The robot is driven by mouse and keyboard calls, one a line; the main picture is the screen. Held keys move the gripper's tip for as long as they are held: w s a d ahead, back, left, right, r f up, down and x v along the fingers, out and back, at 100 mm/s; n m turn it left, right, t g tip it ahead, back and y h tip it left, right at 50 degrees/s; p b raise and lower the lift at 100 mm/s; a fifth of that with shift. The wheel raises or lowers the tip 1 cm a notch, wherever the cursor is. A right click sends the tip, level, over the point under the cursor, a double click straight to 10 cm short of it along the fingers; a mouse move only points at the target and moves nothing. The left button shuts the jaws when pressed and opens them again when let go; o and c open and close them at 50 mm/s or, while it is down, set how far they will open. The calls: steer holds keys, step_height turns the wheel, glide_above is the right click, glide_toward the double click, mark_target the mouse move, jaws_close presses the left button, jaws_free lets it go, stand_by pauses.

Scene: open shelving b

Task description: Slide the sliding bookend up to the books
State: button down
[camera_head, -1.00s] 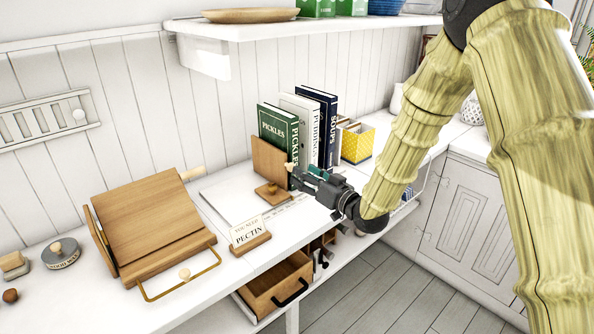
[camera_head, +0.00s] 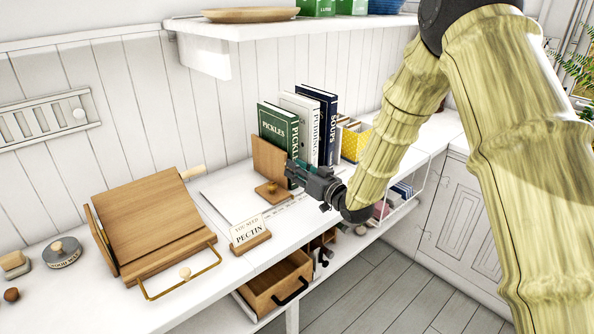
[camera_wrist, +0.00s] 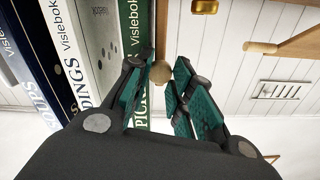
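The sliding bookend (camera_head: 267,158) is a wooden upright with a foot and a round knob (camera_head: 272,186), standing just left of the books. In the wrist view its upright (camera_wrist: 162,30) shows edge-on, with a pale round knob (camera_wrist: 161,73) at its edge. The books are green (camera_head: 279,130), white (camera_head: 303,115) and dark blue (camera_head: 328,115), upright side by side. My gripper (camera_head: 290,168) is in front of the bookend and green book. Its teal fingers (camera_wrist: 163,68) are apart, with the pale knob between them; I cannot tell whether they touch it.
A wooden stand (camera_head: 155,225) is on the counter to the left. A "Pectin" sign (camera_head: 250,232) stands near the front edge, above an open drawer (camera_head: 275,285). A yellow box (camera_head: 354,143) is right of the books. A shelf (camera_head: 300,28) hangs above.

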steer(key=shift+w+d, duration=0.15)
steer(key=shift+d, duration=0.05)
stand_by(0.4)
steer(key=c, duration=1.2)
jaws_free()
steer(key=v, duration=1.2)
